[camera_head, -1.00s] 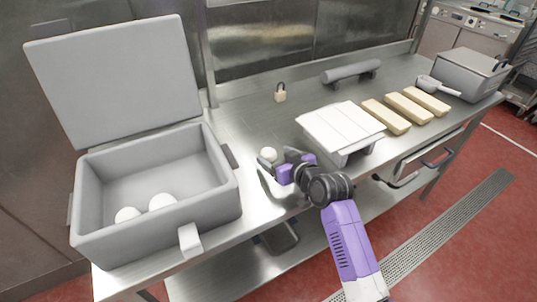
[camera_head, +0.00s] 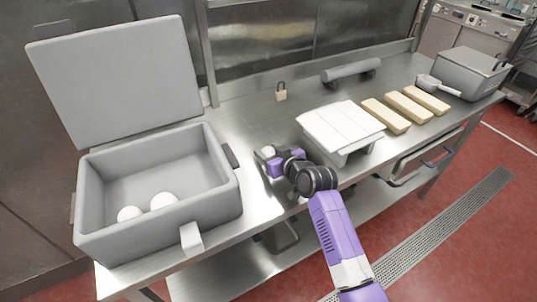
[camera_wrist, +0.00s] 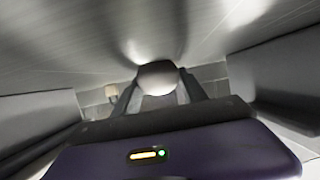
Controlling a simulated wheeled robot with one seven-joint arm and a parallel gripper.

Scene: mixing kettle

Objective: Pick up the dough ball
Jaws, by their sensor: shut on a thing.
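A white dough ball (camera_head: 268,151) is at the tip of my gripper (camera_head: 267,155), over the steel table between the grey box and the white-topped stand. In the wrist view the dough ball (camera_wrist: 158,78) sits between the two fingers (camera_wrist: 158,90), which are shut on it. I cannot tell whether the ball still touches the table. Two more white dough balls (camera_head: 163,201) lie inside the open grey box (camera_head: 105,233) at the left.
A white-topped stand (camera_head: 340,125) is right of my gripper, with several tan blocks (camera_head: 404,109) beyond it. A padlock (camera_head: 281,92) and a grey roller (camera_head: 350,71) are at the back. A scoop (camera_head: 437,85) and a grey bin (camera_head: 473,72) are at the far right. The table (camera_head: 240,118) behind my gripper is bare.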

